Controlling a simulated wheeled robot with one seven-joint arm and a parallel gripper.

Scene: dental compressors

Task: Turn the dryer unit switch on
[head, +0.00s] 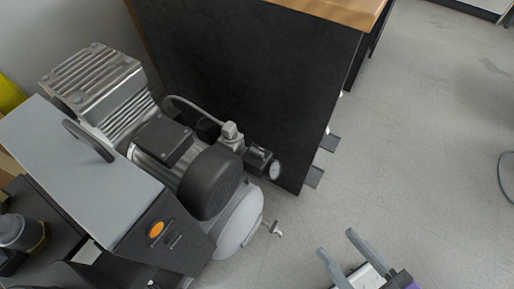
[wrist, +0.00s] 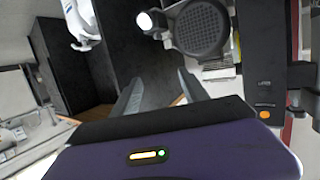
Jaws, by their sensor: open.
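The unit with a grey top and a black front panel (head: 138,245), which looks like the dryer unit, stands at the lower left of the head view. An orange round part (head: 156,229) is on its front panel, with a small dark switch-like part (head: 175,241) beside it; whether that is on or off is too small to tell. In the wrist view the orange part (wrist: 264,114) is at the right, with a dark panel around it. My gripper (head: 338,243) is open and empty, to the right of the panel and apart from it. Its fingers also show in the wrist view (wrist: 160,85).
A compressor with a ribbed metal head (head: 95,85), a black round cover (head: 209,182) and a gauge (head: 275,170) stands behind the unit. A black cabinet (head: 255,75) with a wooden top is behind it.

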